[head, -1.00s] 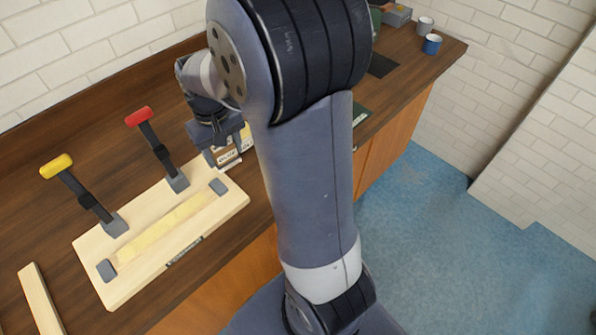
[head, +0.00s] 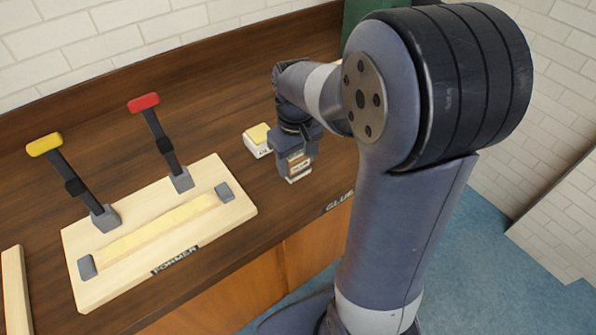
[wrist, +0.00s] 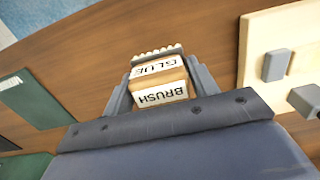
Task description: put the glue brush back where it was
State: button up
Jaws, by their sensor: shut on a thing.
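The glue brush is a small wooden block with white labels and pale bristles. It shows in the wrist view (wrist: 160,84), its labels reading GLUE and BRUSH, and in the head view (head: 298,166). My gripper (head: 296,160) is shut on it, one finger on each side, low near the counter's front edge. I cannot tell whether the bristles touch the counter.
A white block with a yellow top (head: 258,138) stands just behind-left of my gripper. The wooden former (head: 235,208), with red- and yellow-handled clamps, lies left. A green mat (wrist: 35,100) shows in the wrist view.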

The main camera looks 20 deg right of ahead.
aim_at(296, 172)
jog(key=shift+f, duration=2)
jog(key=shift+f, duration=0.15)
jog(key=o, duration=1)
jog(key=shift+c, duration=0.2)
notch_tip(296, 172, up, 12)
jog(key=shift+r, duration=0.15)
